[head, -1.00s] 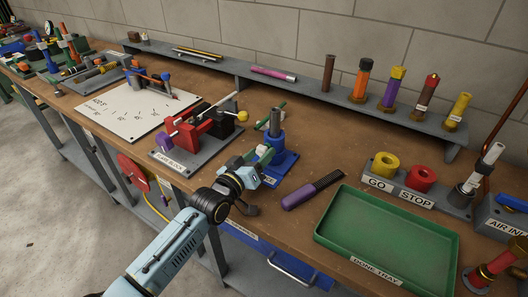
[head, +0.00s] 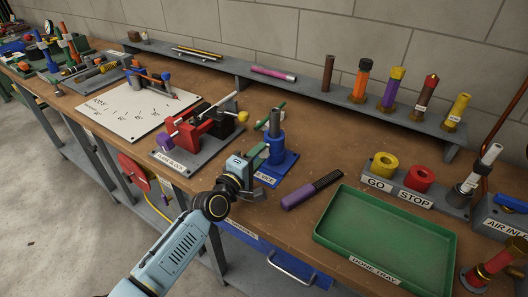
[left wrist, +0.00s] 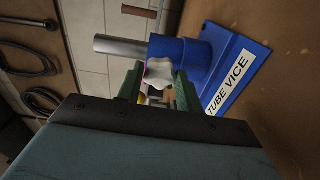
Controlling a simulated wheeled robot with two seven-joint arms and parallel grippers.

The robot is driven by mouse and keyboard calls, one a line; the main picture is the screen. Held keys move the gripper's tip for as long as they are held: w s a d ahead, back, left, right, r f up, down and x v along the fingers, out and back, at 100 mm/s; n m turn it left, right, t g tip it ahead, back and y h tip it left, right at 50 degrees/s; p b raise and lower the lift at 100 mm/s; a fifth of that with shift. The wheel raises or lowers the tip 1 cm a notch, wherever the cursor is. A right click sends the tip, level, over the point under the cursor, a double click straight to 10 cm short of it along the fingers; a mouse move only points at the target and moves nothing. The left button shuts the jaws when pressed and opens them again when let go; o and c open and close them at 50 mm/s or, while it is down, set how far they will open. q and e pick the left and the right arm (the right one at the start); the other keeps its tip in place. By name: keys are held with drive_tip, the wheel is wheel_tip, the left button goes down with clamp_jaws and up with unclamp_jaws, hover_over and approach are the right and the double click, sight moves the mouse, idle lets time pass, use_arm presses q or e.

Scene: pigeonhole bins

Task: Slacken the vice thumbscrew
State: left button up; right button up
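The tube vice (head: 278,152) is a blue block on a blue base plate, with a grey tube (head: 275,122) upright in it. It also shows in the left wrist view (left wrist: 205,58), with its label. The vice thumbscrew (left wrist: 160,73) is a pale lobed knob on the side of the vice. My left gripper (head: 260,157) is at the near left side of the vice. In the left wrist view its green fingers (left wrist: 160,88) stand either side of the knob. I cannot tell whether they press on it. My right gripper is not in view.
A clamp block fixture (head: 190,150) with red and purple parts stands just left of the vice. A purple-handled tool (head: 310,192) lies to the right, before an empty green tray (head: 385,235). A rear shelf (head: 300,85) holds several coloured tubes.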

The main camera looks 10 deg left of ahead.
use_arm(q)
drive_tip(key=shift+o, duration=1.4)
drive_tip(key=shift+s, duration=0.1)
drive_tip(key=p+v, duration=0.2)
drive_tip(key=v, duration=0.3)
drive_tip(key=shift+s+a, duration=0.15)
drive_tip(key=shift+s, duration=0.2)
drive_tip(key=shift+s, duration=0.1)
